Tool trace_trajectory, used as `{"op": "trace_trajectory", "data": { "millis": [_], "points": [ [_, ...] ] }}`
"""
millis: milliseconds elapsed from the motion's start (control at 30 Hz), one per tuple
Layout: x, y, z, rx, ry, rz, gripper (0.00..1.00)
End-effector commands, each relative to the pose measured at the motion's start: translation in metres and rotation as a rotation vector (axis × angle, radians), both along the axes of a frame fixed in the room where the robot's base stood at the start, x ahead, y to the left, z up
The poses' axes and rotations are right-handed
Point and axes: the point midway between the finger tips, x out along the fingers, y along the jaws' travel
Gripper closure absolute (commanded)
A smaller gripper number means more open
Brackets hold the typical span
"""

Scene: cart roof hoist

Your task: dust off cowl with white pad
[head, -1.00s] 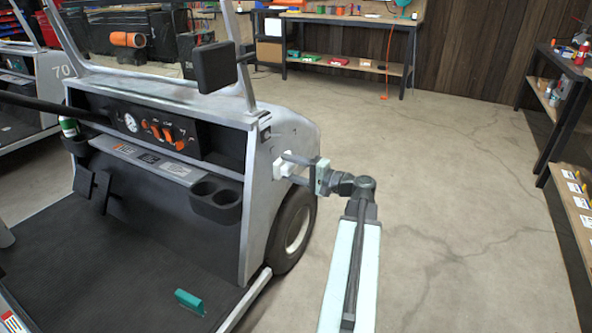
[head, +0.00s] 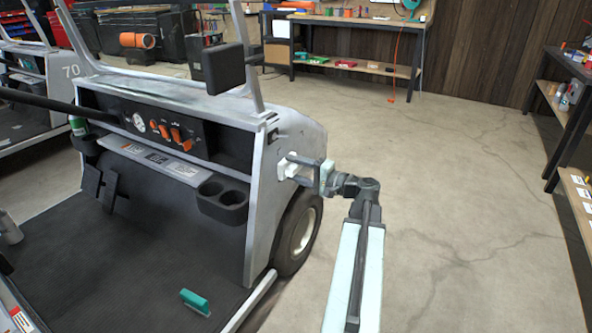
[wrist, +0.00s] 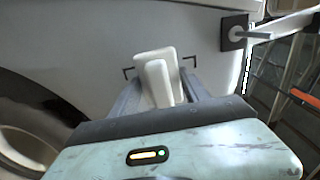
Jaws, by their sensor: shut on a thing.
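The white pad (head: 284,169) is between the fingers of my gripper (head: 292,168), which is shut on it. The pad is at the outer side of the cart's silver-grey cowl (head: 262,205), above the front wheel. In the wrist view the pad (wrist: 158,78) stands out between the two fingers (wrist: 160,90), with the pale cowl panel (wrist: 95,40) right behind it. Black corner marks on the panel show at both sides of the pad. I cannot tell whether the pad touches the panel. Faint grey smudges show on the cowl's top near the mirror.
A black mirror (head: 217,68) and the windshield frame rise above the cowl. The front wheel (head: 298,235) is below my gripper. A teal-handled brush (head: 195,302) lies on the cart floor. Shelves (head: 575,110) stand at the right. The concrete floor between is clear.

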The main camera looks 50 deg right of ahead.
Motion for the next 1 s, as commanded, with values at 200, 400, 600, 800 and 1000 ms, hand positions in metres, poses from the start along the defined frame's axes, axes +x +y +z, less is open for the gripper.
{"op": "trace_trajectory", "data": {
  "millis": [200,400,600,800,1000],
  "points": [
    [0.005,0.001,0.000,0.000,0.000,0.001,0.79],
    [0.009,0.003,0.000,0.000,0.000,0.002,0.79],
    [0.012,0.003,0.000,0.000,0.000,0.001,0.79],
    [0.014,-0.003,0.000,0.000,0.000,0.001,0.79],
    [0.018,-0.024,0.000,0.000,0.000,0.000,0.79]
  ]
}}
